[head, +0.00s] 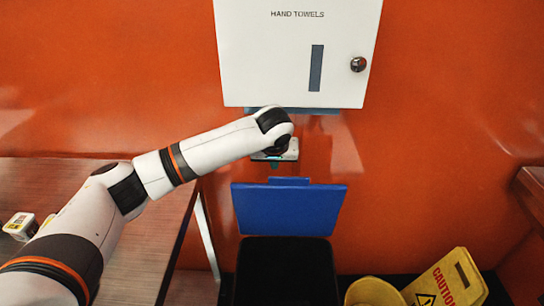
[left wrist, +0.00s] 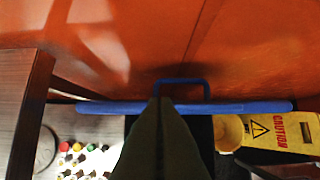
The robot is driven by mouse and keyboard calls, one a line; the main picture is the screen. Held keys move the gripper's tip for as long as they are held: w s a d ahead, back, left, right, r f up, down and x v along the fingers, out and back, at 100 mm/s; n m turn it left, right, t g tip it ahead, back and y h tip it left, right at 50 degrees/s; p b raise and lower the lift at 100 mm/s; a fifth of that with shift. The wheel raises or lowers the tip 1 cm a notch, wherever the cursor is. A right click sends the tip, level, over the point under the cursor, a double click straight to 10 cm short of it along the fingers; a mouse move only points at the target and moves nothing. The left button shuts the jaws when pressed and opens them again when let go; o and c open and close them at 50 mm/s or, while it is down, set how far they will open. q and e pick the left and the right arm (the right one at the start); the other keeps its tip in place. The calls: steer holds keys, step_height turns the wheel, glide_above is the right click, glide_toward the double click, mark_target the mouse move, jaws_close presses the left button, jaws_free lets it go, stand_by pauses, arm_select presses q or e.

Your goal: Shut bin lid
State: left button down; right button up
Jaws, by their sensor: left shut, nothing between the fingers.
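The blue bin lid (head: 290,210) stands raised, nearly upright, at the back of the black bin (head: 287,272), whose dark opening shows. In the left wrist view the lid (left wrist: 240,106) is seen almost edge-on as a long blue bar, with a loop-shaped tab (left wrist: 183,80) on its wall side. My left gripper (head: 275,164) is just above the lid's top edge in the head view, pointing down. It is shut and empty. In the left wrist view its dark fingers (left wrist: 160,103) overlap the lid; I cannot tell whether they touch it. My right gripper is not in view.
A white hand towel dispenser (head: 295,50) hangs on the orange wall above my left gripper. A wooden table (head: 130,255) is left of the bin. A yellow caution sign (head: 447,285) and a yellow bucket-like object (head: 371,291) stand to the right.

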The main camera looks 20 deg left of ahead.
mark_target(273, 181)
arm_select(q)
steer(key=x, duration=0.4)
steer(key=shift+w+a+f, duration=0.1)
steer(key=shift+a+f, duration=0.15)
steer(key=shift+w+f, duration=0.3)
steer(key=shift+f, duration=0.2)
steer(key=shift+s+a+f, duration=0.1)
steer(key=shift+f, duration=0.05)
